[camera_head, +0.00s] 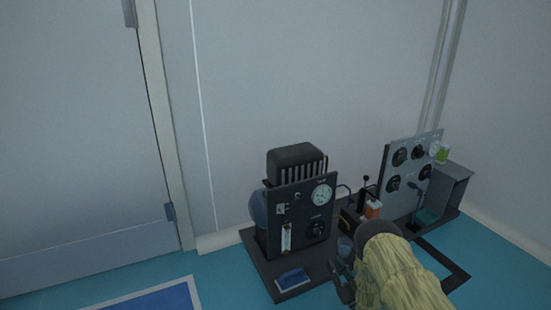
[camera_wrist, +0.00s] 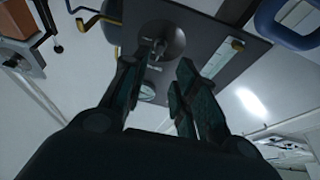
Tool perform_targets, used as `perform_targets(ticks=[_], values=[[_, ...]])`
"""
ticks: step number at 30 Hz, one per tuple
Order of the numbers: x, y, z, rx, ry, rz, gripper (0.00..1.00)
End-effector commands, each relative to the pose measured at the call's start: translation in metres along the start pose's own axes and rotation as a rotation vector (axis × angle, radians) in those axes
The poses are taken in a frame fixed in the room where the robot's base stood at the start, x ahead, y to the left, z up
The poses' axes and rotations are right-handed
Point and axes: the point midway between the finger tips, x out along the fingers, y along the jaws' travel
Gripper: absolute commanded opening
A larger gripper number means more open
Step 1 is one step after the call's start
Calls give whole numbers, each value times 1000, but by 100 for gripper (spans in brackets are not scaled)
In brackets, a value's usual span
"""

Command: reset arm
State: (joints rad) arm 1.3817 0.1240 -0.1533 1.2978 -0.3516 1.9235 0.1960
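My arm (camera_head: 405,275) reaches in from the lower right in the head view, in a yellow-green covering. My gripper (camera_head: 343,270) is low, just right of a black instrument unit (camera_head: 301,217) and near its base. In the wrist view my gripper (camera_wrist: 170,62) has its two dark fingers apart, with a gap between the tips and nothing seen held. A dark round knob (camera_wrist: 166,38) on the unit's panel shows beyond the fingertips. I cannot tell whether a finger touches it. My arm hides part of the floor and base plate behind it.
A small orange block (camera_head: 373,209) sits between the units. A wall (camera_head: 300,80) is close behind.

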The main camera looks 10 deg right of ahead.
Motion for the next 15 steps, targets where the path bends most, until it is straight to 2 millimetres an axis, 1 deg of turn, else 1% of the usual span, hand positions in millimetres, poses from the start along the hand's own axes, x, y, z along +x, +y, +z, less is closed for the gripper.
perform_targets(ticks=[2,5,8,11,14,15], values=[[-4,-3,2,5,-57,27,29],[-18,-10,9,14,-177,81,29],[-41,-21,17,30,-333,144,29],[-73,-36,21,48,-507,202,29],[-112,-57,20,73,-692,254,29],[-130,-66,18,82,-768,272,29]])
